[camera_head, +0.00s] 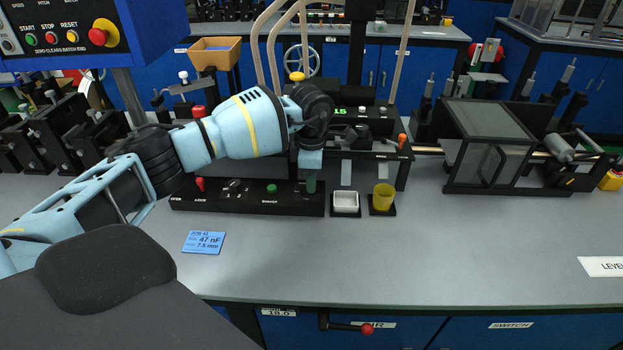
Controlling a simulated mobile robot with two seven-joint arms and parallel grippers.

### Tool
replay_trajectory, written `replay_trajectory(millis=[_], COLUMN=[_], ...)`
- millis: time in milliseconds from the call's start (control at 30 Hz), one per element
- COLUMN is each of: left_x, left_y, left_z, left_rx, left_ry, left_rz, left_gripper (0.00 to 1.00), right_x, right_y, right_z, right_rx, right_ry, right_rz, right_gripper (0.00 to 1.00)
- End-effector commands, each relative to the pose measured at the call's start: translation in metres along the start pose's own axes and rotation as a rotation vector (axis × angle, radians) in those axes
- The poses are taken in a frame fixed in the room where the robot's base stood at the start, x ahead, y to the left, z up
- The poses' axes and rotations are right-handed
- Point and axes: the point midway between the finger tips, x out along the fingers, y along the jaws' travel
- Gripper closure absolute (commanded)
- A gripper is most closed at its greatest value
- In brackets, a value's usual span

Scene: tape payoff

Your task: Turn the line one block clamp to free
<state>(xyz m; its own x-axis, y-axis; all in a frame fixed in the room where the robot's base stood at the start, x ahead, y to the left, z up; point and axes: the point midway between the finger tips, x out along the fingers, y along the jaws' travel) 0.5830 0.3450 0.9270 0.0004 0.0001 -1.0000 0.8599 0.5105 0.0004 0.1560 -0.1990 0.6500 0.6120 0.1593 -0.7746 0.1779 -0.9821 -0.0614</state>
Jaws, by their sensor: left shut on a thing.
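A long black block (247,203) lies on the grey bench with small white labels on its front, one reading LOCK. A small red-knobbed lever (200,185) stands upright at its left end, and a green button (272,188) sits on its top. I cannot tell for sure whether this lever is the line one block clamp. My left gripper (311,172) points down at the block's right end, well right of the red lever. It is shut on a small dark green thing (311,184), mostly hidden by the fingers. My right gripper is not in view.
A white dish (346,202) and a yellow cup (383,197) stand just right of the block. A blue card (204,242) lies in front. A black-framed clear-topped box (493,135) stands to the right. The front middle of the bench (430,255) is clear.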

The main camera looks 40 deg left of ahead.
Motion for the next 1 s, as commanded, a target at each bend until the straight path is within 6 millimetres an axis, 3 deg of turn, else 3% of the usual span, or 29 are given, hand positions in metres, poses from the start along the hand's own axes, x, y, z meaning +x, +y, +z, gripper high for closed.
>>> replay_trajectory(millis=[300,333,500,800,1000], left_x=[0.000,0.000,0.000,-0.002,-0.026], left_y=[0.000,0.000,0.000,0.000,0.001], left_z=[0.000,0.000,0.000,0.000,0.000], left_rx=[0.004,0.004,0.003,0.001,0.001], left_ry=[0.001,0.001,0.001,0.000,-0.002], left_rz=[-0.001,-0.001,-0.001,0.000,0.002], left_gripper=[1.00,0.87,0.67,0.67,0.67], right_x=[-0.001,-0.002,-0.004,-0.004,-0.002], right_y=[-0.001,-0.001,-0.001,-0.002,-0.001], right_z=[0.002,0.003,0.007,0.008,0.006], right_rx=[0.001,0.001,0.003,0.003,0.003], right_ry=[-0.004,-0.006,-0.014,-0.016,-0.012], right_rz=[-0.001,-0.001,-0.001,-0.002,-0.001], right_gripper=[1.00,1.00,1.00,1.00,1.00])
